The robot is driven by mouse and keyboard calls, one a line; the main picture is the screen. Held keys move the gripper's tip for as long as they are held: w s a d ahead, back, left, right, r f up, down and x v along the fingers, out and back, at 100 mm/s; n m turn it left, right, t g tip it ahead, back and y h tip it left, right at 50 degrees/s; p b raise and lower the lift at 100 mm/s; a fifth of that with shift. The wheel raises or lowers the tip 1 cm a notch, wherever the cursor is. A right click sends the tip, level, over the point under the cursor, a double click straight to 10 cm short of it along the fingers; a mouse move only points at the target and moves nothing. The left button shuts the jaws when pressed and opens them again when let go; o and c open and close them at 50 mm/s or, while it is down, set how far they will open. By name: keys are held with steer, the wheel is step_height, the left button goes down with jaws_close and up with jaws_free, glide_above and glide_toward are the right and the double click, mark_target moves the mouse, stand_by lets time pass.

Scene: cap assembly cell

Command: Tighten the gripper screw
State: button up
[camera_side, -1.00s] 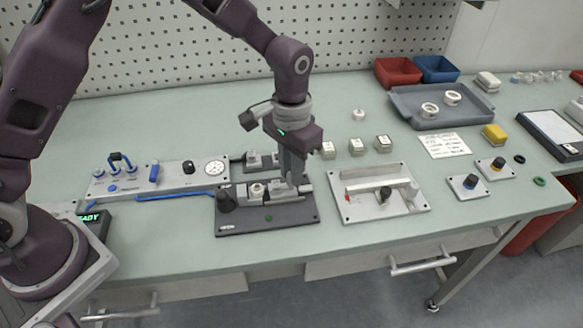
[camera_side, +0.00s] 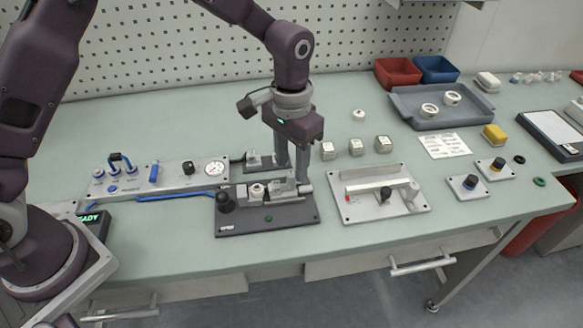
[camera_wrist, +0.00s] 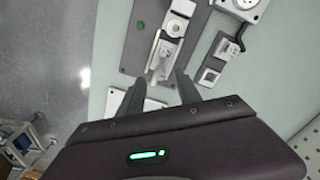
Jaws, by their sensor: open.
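A dark base plate (camera_side: 285,221) near the front of the bench carries a light grey clamp (camera_side: 280,190) with a round white part (camera_side: 257,190) at its left. The screw (camera_side: 305,188) appears as a small grey cylinder at the clamp's right end. In the wrist view the screw (camera_wrist: 153,75) points toward my gripper. My gripper (camera_side: 292,178) points down at the clamp's right end with its fingers apart. In the wrist view the fingers of my gripper (camera_wrist: 158,92) lie on either side of the screw's end. I cannot tell whether they touch it.
A black knob (camera_side: 226,202) stands at the plate's left. A panel with a gauge (camera_side: 214,168) lies left, a light plate with a lever (camera_side: 386,195) right. A small dark fixture (camera_side: 252,163) is close behind. Several small blocks (camera_side: 356,147) stand behind right.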

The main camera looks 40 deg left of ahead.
mark_target(291, 174)
steer(key=shift+a+r, duration=0.1)
steer(key=shift+r, duration=2.4)
steer(key=s+a+r+n+t, duration=0.1)
steer(key=s+a+r+t, duration=0.1)
steer(key=s+a+r, duration=0.35)
steer(key=s+a+r+t, duration=0.1)
steer(key=s+a+r, duration=0.2)
steer(key=s+r, duration=0.5)
steer(key=s+a+n+t, duration=0.1)
steer(key=s+a, duration=0.3)
steer(key=s, duration=0.8)
steer(key=shift+s+t, duration=0.2)
steer(key=shift+t, duration=0.6)
steer(key=shift+a, duration=0.1)
steer(key=shift+c, duration=0.4)
